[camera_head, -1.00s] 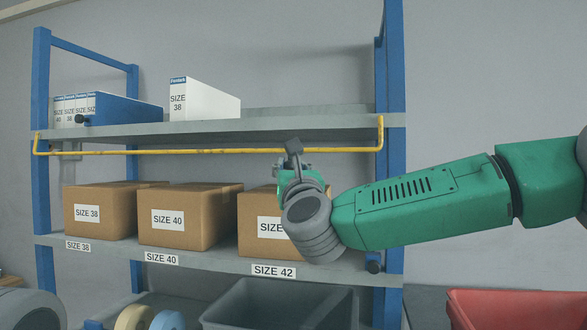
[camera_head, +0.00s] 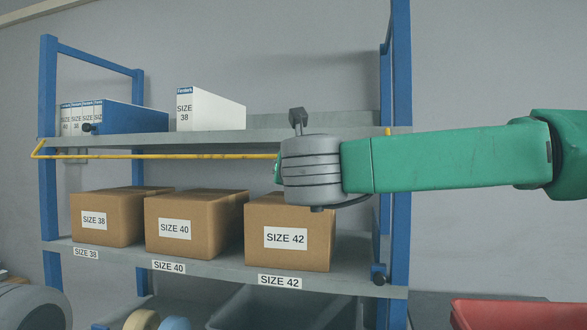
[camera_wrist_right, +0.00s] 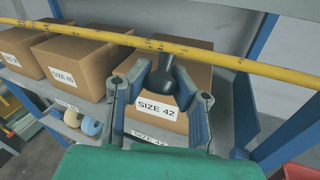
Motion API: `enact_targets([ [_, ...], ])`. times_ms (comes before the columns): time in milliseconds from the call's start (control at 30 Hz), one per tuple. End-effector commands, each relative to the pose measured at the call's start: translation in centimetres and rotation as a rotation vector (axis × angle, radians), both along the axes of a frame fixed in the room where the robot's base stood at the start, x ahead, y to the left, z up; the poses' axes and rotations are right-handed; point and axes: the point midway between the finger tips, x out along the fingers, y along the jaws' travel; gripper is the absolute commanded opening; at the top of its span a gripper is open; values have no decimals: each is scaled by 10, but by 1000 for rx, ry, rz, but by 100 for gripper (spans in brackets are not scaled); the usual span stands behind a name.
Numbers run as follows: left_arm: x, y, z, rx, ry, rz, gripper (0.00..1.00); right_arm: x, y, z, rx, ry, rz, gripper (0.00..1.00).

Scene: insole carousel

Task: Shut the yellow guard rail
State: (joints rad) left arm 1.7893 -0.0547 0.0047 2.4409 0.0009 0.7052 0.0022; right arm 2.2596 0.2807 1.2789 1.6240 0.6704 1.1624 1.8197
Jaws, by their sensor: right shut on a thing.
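The yellow guard rail (camera_head: 180,156) runs along the front of the upper shelf, hanging slightly below its edge. Its left end arm tilts outward; its right part is hidden behind my right arm. It crosses the wrist view (camera_wrist_right: 240,63). A dark handle (camera_head: 297,116) stands up at the rail; in the wrist view it (camera_wrist_right: 165,75) sits between my fingers. My right gripper (camera_wrist_right: 172,92) is shut on this handle. In the head view its fingers are largely hidden by my wrist. My left gripper is not in view.
Cardboard boxes marked size 38 (camera_head: 107,218), 40 (camera_head: 195,220) and 42 (camera_head: 288,232) stand on the lower shelf. Cartons (camera_head: 210,110) stand on the upper shelf (camera_head: 200,144). A blue post (camera_head: 402,220) is at the right, and a red bin (camera_head: 515,314) lower right.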

Motion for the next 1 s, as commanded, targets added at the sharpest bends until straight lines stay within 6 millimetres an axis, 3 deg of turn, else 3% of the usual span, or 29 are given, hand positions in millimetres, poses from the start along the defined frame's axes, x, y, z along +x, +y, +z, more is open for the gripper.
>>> enact_targets([
  [300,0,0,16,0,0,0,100,-8,3,5,38,124,-2,0],
  [800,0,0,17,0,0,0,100,-10,3,4,44,146,-3,0],
  [833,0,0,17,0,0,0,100,-10,3,4,44,146,-3,24],
  [900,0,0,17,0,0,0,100,-10,3,4,44,145,-3,44],
  [1000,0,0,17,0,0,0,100,-10,3,6,44,142,-2,44],
])
